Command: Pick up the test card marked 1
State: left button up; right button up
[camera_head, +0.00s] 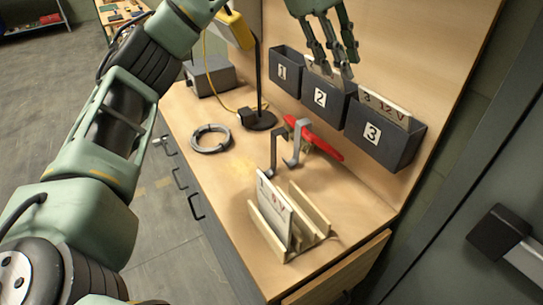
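The test card marked 1 (271,209) is white with "1 6V" on it. It stands in a slot of a small wooden rack (312,222) on the bench, leaning slightly. My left gripper (340,70) comes down from the top edge, well above and to the right of the card. Its fingers are apart, pointing down in front of the mouth of bin 2 (322,99). I see nothing held between them. A card stands in bin 2, partly hidden by the fingers. Another card, "3 12V" (386,107), stands in bin 3 (381,137). My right gripper is out of view.
Bin 1 (282,73) hangs left of bin 2. Behind the rack are grey upright hooks (293,146) and a red-handled tool (318,139). A grey cable coil (211,138) and a black-based stand (260,119) are farther left. Bare bench lies around the coil.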

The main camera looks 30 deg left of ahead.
aim_at(277, 214)
jog(key=u, duration=0.95)
